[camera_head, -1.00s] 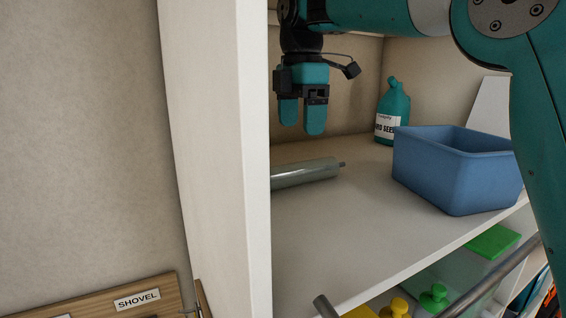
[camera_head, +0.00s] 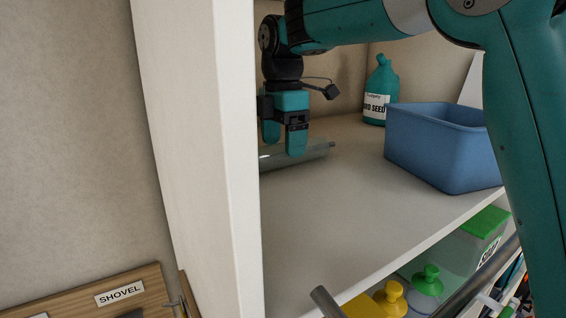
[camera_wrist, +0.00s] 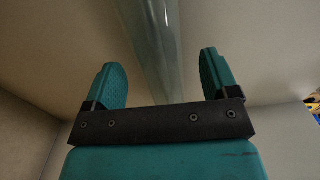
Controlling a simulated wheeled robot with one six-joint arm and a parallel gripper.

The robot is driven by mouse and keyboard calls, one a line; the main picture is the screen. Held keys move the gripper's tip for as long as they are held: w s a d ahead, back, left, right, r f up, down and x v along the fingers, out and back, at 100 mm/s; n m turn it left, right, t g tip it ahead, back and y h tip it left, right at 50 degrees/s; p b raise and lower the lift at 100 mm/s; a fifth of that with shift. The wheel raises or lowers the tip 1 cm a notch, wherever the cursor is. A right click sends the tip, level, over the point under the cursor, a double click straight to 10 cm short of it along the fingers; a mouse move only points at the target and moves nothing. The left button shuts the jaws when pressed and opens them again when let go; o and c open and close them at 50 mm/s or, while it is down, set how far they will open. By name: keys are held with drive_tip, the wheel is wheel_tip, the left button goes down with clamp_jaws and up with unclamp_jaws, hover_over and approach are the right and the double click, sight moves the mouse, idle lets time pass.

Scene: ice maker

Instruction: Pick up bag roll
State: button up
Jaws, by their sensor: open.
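The bag roll (camera_head: 310,151) is a translucent grey-green cylinder lying on the shelf near its left wall, with a small dark core end at its right. My gripper (camera_head: 283,145) is over it, fingers pointing down, and hides part of its left length in the head view. In the wrist view the bag roll (camera_wrist: 150,40) runs lengthwise between the two open teal fingers of my gripper (camera_wrist: 162,75). Gaps show between the roll and both fingers. I cannot tell whether the fingertips reach down beside it.
A blue bin (camera_head: 430,150) stands on the shelf to the right. A teal seed bottle (camera_head: 381,90) stands behind it. The white shelf side panel (camera_head: 205,150) is close on the left. The shelf's middle (camera_head: 320,215) is clear.

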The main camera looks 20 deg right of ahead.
sight(283, 154)
wheel_tip(283, 154, down, 3)
drive_tip(key=shift+f+b, duration=0.1)
drive_tip(key=shift+b, duration=0.95)
drive_tip(key=shift+r, duration=0.2)
drive_tip(key=c, duration=1.1)
drive_tip(key=shift+d, duration=0.1)
